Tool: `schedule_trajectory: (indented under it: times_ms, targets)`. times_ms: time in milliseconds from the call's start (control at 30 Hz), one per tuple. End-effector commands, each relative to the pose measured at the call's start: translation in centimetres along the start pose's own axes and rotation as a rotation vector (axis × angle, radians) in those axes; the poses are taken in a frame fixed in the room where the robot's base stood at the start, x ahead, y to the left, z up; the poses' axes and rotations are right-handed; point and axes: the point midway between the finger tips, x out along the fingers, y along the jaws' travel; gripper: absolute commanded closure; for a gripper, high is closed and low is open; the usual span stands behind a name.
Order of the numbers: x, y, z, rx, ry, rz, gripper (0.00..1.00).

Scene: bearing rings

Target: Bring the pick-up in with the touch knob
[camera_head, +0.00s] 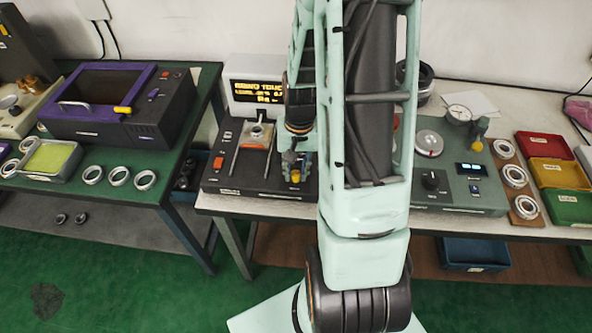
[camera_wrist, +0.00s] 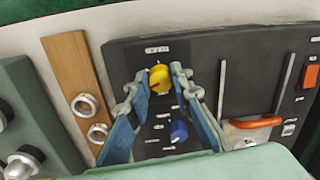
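A yellow knob (camera_wrist: 160,77) stands on a dark panel (camera_wrist: 116,57) in the wrist view, with a blue knob (camera_wrist: 179,130) nearer the camera. The fingers of my gripper (camera_wrist: 161,72) stand on either side of the yellow knob, their tips close to it; contact is unclear. In the camera_head view my gripper (camera_head: 296,160) is low over the right part of the dark unit (camera_head: 222,183). The knob labels are too small to read.
A display (camera_head: 262,93) stands behind the unit, partly hidden by my arm. A grey-green instrument (camera_head: 455,196) and a wooden strip with rings (camera_wrist: 70,60) lie beside it. Coloured bins (camera_head: 553,173) stand at right; a purple-framed machine (camera_head: 115,110) is on the left table.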

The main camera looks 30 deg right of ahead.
Motion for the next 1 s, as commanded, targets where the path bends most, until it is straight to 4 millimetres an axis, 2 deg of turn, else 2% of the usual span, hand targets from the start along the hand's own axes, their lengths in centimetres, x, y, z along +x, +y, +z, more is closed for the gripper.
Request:
schedule_trajectory:
  times_ms: [33,100,467,667,1000]
  targets:
    - [-0.02,0.00,-0.01,0.000,0.000,0.000,0.93]
    - [-0.02,0.01,-0.01,0.000,0.000,0.000,1.00]
    - [0.03,-0.02,-0.03,0.050,0.003,0.000,1.00]
    - [0.10,-0.08,-0.03,0.168,0.008,0.000,1.00]
    - [-0.03,-0.19,-0.02,0.478,0.020,0.000,1.00]
